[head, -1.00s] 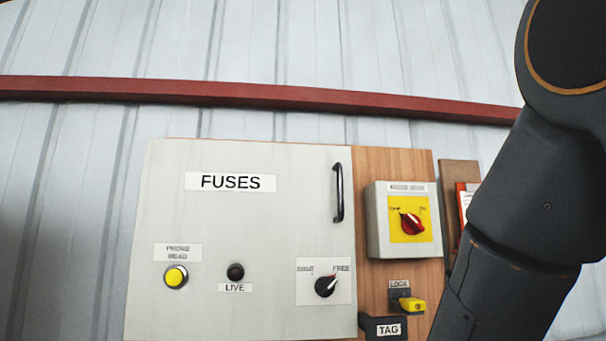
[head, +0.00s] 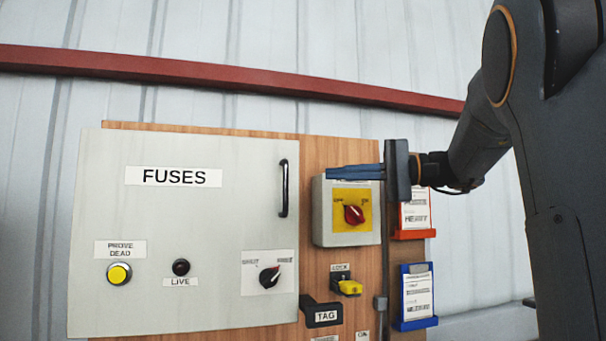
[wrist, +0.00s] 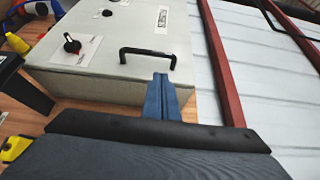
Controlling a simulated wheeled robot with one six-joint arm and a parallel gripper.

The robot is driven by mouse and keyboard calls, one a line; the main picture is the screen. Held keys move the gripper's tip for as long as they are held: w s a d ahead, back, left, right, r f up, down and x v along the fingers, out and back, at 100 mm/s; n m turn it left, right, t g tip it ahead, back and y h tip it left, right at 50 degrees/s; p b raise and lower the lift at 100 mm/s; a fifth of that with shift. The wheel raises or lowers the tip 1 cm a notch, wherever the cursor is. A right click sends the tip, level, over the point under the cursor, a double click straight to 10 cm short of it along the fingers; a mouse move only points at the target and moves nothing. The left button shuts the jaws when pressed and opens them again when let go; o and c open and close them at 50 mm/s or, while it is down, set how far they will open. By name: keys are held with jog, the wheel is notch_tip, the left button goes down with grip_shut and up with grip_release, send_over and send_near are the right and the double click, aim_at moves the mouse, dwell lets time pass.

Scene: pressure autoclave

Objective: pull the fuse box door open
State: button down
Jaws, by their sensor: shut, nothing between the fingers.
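The fuse box door (head: 215,230) is a pale grey panel labelled FUSES, and it looks closed. Its black bar handle (head: 284,188) stands upright near the door's right edge. A black selector knob (head: 269,277) sits low on the door, beside a label with SHUT and FREE positions. My gripper (head: 330,173) is to the right of the handle, in front of the isolator box, with its blue fingers shut and empty, pointing left. In the wrist view the handle (wrist: 148,53) lies just beyond the fingertips (wrist: 160,76), apart from them as far as I can tell.
A grey isolator box (head: 318,215) with a red knob on yellow stands right of the door. Below it are a yellow lock (head: 348,287) and a black TAG holder (head: 322,313). Red and blue document holders (head: 417,297) hang further right. A red rail (head: 230,80) crosses the wall above.

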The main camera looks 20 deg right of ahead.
aim_at(297, 173)
jog(key=p+x, duration=0.1)
jog(key=x, duration=0.2)
jog(key=p+x, duration=0.1)
jog(key=x, duration=0.2)
jog(key=p+x, duration=0.1)
jog(key=x, duration=0.2)
jog(key=shift+w+a+r, duration=0.15)
jog(key=shift+a+r, duration=0.15)
jog(key=shift+a, duration=0.05)
